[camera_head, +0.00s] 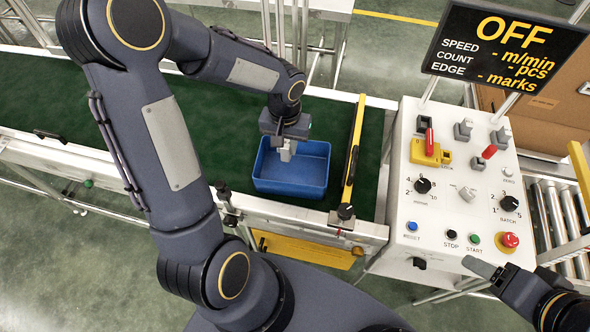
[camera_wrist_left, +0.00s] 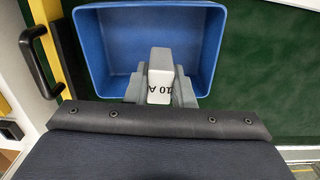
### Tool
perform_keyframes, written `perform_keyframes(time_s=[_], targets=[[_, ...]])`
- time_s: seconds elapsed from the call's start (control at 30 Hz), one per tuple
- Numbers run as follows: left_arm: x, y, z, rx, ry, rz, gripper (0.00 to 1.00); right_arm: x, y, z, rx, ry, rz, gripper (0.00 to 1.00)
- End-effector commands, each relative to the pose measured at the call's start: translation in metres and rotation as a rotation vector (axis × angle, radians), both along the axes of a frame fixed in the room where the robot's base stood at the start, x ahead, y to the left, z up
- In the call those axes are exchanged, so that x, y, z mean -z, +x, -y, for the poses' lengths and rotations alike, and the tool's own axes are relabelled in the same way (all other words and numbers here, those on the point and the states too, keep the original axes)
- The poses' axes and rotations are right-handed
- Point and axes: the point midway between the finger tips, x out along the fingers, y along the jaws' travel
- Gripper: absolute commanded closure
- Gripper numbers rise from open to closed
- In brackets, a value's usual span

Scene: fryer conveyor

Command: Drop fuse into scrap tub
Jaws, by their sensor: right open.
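The scrap tub is a blue open box (camera_head: 291,187) on the green conveyor belt. It also shows in the left wrist view (camera_wrist_left: 95,50), and its floor looks empty. My left gripper (camera_head: 286,150) is over the tub's back left part. It is shut on a white fuse (camera_wrist_left: 159,85) marked "10 A", held between its two grey fingers. In the head view the fuse (camera_head: 285,155) shows as a small pale block below the fingers. My right gripper (camera_head: 483,268) is at the lower right, in front of the control panel, and empty; it is open, though only partly visible.
A white control panel (camera_head: 440,235) with knobs, red-handled switches and an emergency stop button (camera_head: 509,241) stands right of the belt. A yellow-black bar (camera_head: 353,150) crosses the belt beside the tub. A sign (camera_head: 503,50) reads OFF. The green belt (camera_head: 235,125) is clear around the tub.

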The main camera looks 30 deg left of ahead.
Motion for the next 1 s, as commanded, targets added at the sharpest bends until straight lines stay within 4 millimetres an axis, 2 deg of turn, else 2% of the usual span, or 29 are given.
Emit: perform_keyframes(time_s=[0.03, 0.2, 0.5, 0.57, 0.9, 1.0], targets=[[0.000, 0.000, 0.000, 0.000, 0.000, 0.000, 0.72, 0.000, 0.000, 0.000, 0.000, 0.000, 0.000, 0.36], [0.000, 0.000, 0.000, 0.000, 0.000, 0.000, 0.53, 0.000, 0.000, 0.000, 0.000, 0.000, 0.000, 0.36], [-0.004, 0.001, 0.000, 0.000, 0.000, 0.002, 0.53, 0.000, 0.000, 0.000, 0.000, 0.000, 0.000, 0.36], [-0.010, 0.001, 0.000, -0.001, 0.002, 0.003, 0.53, 0.001, 0.000, 0.000, 0.000, 0.000, 0.000, 0.36], [-0.065, 0.001, 0.000, 0.000, 0.000, 0.005, 0.53, 0.004, 0.000, 0.000, 0.000, 0.000, 0.000, 0.36], [-0.074, 0.001, 0.000, 0.000, 0.000, 0.002, 0.53, 0.005, 0.000, 0.000, 0.000, 0.000, 0.000, 0.36]])
